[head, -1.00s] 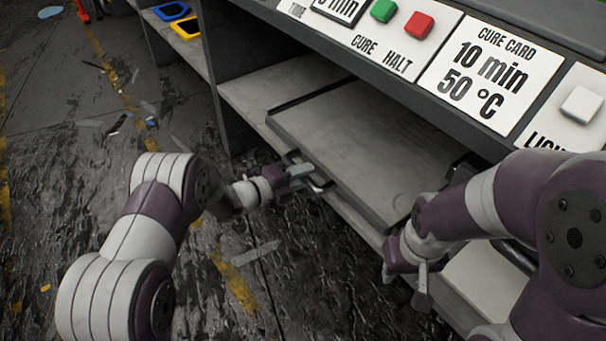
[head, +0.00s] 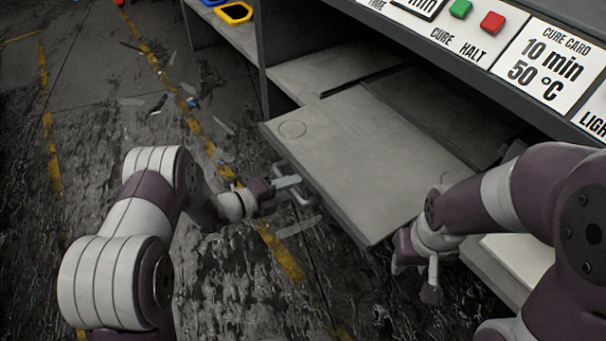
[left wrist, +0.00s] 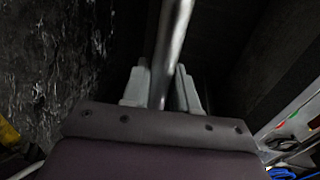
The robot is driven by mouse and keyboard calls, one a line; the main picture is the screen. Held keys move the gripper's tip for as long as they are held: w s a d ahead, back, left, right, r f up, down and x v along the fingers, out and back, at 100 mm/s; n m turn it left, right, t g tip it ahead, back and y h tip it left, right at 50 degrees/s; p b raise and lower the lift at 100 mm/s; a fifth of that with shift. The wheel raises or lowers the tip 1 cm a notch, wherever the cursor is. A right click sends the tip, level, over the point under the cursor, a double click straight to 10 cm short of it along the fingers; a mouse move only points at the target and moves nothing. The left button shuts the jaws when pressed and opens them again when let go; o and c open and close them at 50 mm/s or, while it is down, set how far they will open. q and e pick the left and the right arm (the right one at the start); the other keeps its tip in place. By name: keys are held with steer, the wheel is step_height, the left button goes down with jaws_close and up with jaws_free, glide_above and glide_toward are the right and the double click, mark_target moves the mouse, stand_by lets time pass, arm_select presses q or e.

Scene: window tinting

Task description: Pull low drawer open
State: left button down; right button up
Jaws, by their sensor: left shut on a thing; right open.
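The low drawer (head: 370,150) is a flat grey tray-like slab below the control panel. It stands well out from its bay, over the floor. A metal bar handle (head: 303,192) is on its front edge. My left gripper (head: 292,184) is shut on this handle; in the left wrist view the handle's bar (left wrist: 170,55) runs between the two fingers. My right gripper (head: 430,278) is open and empty, pointing down near the drawer's front right corner. My right arm hides part of the drawer's right side.
The control panel (head: 440,38) with a green button (head: 460,8), a red button (head: 492,22) and a cure card (head: 550,65) overhangs the drawer. A shelf at upper left holds a yellow-framed item (head: 234,13). Debris and yellow lines mark the dark floor.

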arm_select(q)
steer(key=f+p+v, duration=0.1)
steer(key=v, duration=0.6)
steer(key=shift+f, duration=0.25)
steer(key=shift+s+a, duration=0.1)
steer(key=shift+a, duration=0.05)
steer(key=c, duration=1)
jaws_free()
steer(key=shift+p, duration=0.35)
steer(key=p+v, duration=0.4)
steer(key=v, duration=0.8)
steer(key=shift+s+a+p, duration=0.15)
steer(key=shift+a+p, duration=0.1)
steer(key=shift+p, duration=0.05)
